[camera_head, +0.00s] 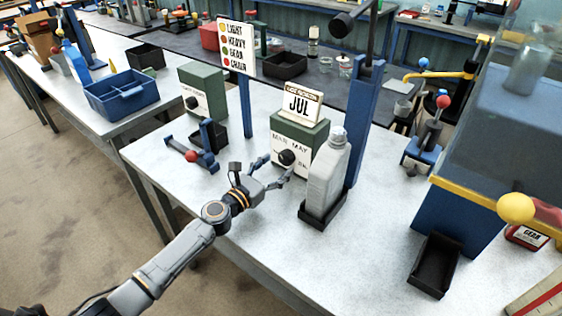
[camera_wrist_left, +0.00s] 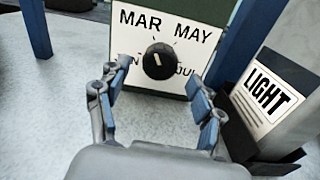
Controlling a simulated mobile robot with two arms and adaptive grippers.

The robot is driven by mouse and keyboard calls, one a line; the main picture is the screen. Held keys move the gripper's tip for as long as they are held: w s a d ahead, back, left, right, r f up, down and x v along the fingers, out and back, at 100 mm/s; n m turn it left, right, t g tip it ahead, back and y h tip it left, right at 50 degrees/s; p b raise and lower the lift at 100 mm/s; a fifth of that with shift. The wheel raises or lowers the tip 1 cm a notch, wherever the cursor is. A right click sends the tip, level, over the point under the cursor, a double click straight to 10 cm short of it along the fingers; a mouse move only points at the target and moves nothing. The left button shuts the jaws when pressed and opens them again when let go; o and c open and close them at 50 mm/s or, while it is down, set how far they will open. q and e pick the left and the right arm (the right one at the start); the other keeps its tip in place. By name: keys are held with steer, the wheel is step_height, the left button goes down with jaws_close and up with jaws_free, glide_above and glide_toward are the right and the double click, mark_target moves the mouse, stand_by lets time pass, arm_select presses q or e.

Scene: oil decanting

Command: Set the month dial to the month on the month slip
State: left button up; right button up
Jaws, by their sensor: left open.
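The month slip (camera_head: 299,102) reads JUL and stands on top of a green box (camera_head: 313,135). The box's white front plate carries the black month dial (camera_head: 287,158). In the left wrist view the dial (camera_wrist_left: 158,62) sits among the labels MAR upper left, MAY upper right, JUL lower right and a partly hidden one lower left. A short pale mark on the knob seems to lean toward the upper left, the MAR side. My left gripper (camera_head: 275,171) is open and empty in front of the dial, its fingers (camera_wrist_left: 156,92) on either side, apart from the knob.
A grey jug (camera_head: 327,175) labelled LIGHT stands in a black tray close to the right of the dial, by a blue post (camera_head: 363,130). A second green box (camera_head: 203,88) and a blue fixture with a red knob (camera_head: 191,156) are left.

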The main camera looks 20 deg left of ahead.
mark_target(286, 158)
arm_select(q)
steer(key=shift+x, duration=1)
steer(key=shift+w+d, duration=0.1)
steer(key=shift+w, duration=0.2)
arm_select(e)
steer(key=shift+w+d, duration=0.4)
steer(key=shift+w, duration=0.15)
steer(key=shift+s, duration=0.1)
arm_select(q)
steer(key=shift+c, duration=0.6)
steer(key=c, duration=1)
arm_select(e)
steer(key=shift+s, duration=0.3)
